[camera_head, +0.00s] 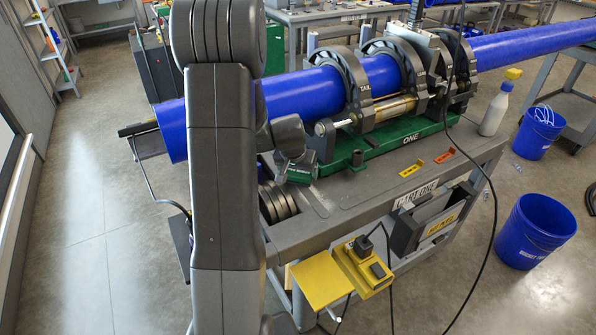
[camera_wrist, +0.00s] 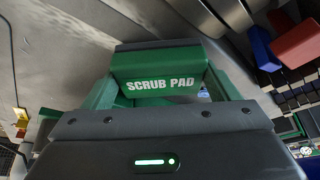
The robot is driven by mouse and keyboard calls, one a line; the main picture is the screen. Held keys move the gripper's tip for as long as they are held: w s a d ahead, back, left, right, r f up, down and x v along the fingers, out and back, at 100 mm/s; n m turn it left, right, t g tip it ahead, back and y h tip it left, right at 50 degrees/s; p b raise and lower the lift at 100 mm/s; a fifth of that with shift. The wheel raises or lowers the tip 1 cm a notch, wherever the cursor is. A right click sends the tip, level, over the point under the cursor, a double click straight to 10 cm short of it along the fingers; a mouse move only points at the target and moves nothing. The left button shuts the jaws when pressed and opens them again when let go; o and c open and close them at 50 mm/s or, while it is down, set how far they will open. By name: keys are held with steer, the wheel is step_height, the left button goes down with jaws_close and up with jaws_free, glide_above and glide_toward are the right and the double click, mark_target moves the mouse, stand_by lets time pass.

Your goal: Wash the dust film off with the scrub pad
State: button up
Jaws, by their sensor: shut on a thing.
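My gripper (camera_head: 296,158) is shut on the scrub pad (camera_wrist: 160,82), a green block with white lettering. In the head view the scrub pad (camera_head: 299,175) shows low beside the near end of the green fusion machine (camera_head: 395,147), above the cart top. The blue pipe (camera_head: 305,95) runs through the machine's grey clamp rings, above and behind my gripper. My arm hides part of the pipe left of the clamps. I cannot make out a dust film on any surface.
The cart (camera_head: 365,190) carries an orange (camera_head: 445,155) and a yellow (camera_head: 411,169) piece and a yellow-capped spray bottle (camera_head: 496,108). Grey discs (camera_head: 278,201) sit at its left. A yellow box (camera_head: 362,266) and black cable hang in front. Blue buckets (camera_head: 535,232) stand right. Left floor is clear.

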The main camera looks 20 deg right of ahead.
steer(key=shift+f+b, duration=0.35)
steer(key=shift+f, duration=0.05)
steer(key=shift+s, duration=0.1)
